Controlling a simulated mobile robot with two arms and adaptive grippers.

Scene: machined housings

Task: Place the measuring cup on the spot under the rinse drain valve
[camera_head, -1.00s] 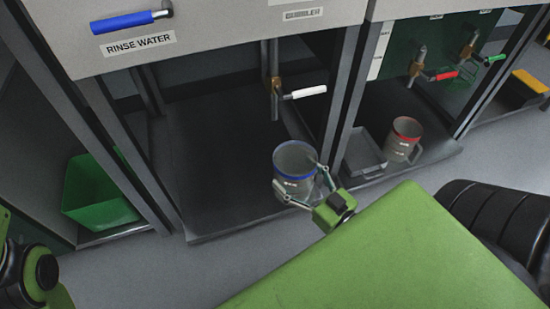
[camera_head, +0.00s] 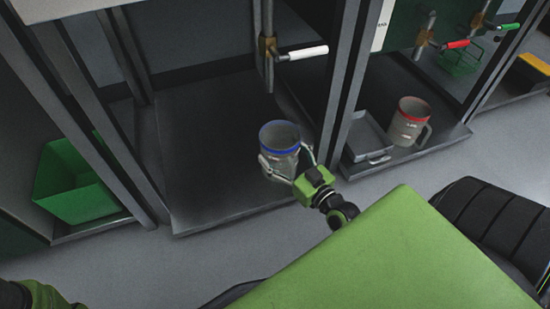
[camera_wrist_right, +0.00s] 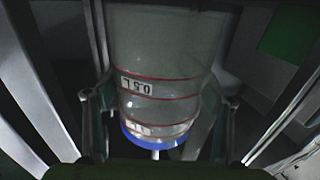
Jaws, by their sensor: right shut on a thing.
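The measuring cup (camera_head: 280,146) is clear with a blue rim and is upright over the front right part of the dark shelf (camera_head: 205,150). My right gripper (camera_head: 279,162) is shut around its sides. In the right wrist view the cup (camera_wrist_right: 160,85) sits between the two fingers, with red lines and a 0.5L label. I cannot tell whether its base touches the shelf. A brass drain valve with a white handle (camera_head: 303,52) hangs over the same shelf, behind and above the cup. My left gripper is out of view.
Right of a frame post, a red-rimmed cup (camera_head: 409,122) and a grey tray (camera_head: 367,140) stand on another shelf. Valves with red (camera_head: 457,44) and green (camera_head: 509,27) handles hang above. A green bin (camera_head: 75,185) stands at left. The shelf left of the cup is clear.

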